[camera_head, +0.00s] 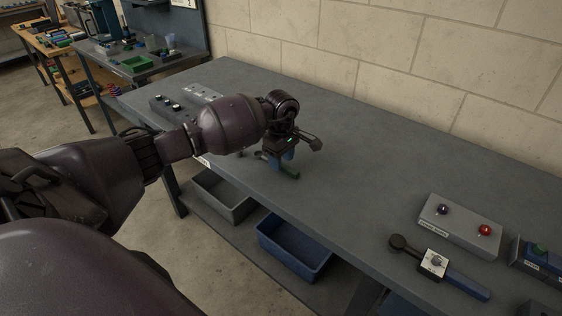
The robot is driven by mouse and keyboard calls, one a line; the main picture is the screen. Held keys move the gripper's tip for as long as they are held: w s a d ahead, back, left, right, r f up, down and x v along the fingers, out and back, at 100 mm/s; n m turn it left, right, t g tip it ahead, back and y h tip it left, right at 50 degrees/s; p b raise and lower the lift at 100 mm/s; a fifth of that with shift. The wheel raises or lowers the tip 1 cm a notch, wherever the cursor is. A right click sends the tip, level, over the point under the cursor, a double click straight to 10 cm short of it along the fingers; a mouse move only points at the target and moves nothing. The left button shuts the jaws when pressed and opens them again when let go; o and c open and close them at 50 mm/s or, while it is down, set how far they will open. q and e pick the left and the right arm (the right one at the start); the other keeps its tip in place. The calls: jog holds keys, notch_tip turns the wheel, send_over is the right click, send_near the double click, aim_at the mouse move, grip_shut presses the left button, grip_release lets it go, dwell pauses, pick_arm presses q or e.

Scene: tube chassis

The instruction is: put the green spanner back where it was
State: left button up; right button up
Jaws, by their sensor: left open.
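My left gripper (280,158) reaches in from the left and points down, right over the green bar. Its jaws are open. A small blue patch shows at the jaws, and I cannot tell whether it is part of the gripper. Whether the jaws straddle or touch the green bar is hidden. My right gripper is not in view.
A grey box with a blue and a red knob (459,226) stands at the right. Grey (222,193) and blue bins (293,249) sit below the bench. The bench middle is clear.

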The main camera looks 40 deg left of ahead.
pick_arm(q)
notch_tip(320, 180, up, 10)
jog(key=n+h, duration=0.3)
jog(key=h, duration=0.6)
send_over(318, 212)
notch_tip(318, 212, down, 8)
jog(key=shift+r, duration=0.25)
jog(key=s+d+n+h, duration=0.1)
jog(key=d, duration=0.1)
jog(key=s+d+n+h, duration=0.1)
jog(key=d+n+h, duration=0.1)
jog(key=s+d+r+n+t+h, duration=0.1)
jog(key=s+d+h, duration=0.1)
jog(key=shift+d+n, duration=0.2)
jog(key=shift+n, duration=0.1)
jog(key=s+a+f+m+t+y, duration=0.5)
jog(key=s+f+m, duration=0.4)
jog(key=m, duration=0.3)
jog(key=s+a+f+m+t+y, duration=0.5)
jog(key=s+a+f+m+y, duration=0.2)
jog(key=m, duration=0.6)
notch_tip(318, 212, down, 3)
jog(key=s+y, duration=0.2)
jog(key=s, duration=0.1)
jog(key=shift+a+f+m, duration=0.15)
jog(key=shift+a+m, duration=0.05)
jog(key=shift+m, duration=0.1)
jog(key=shift+w, duration=0.1)
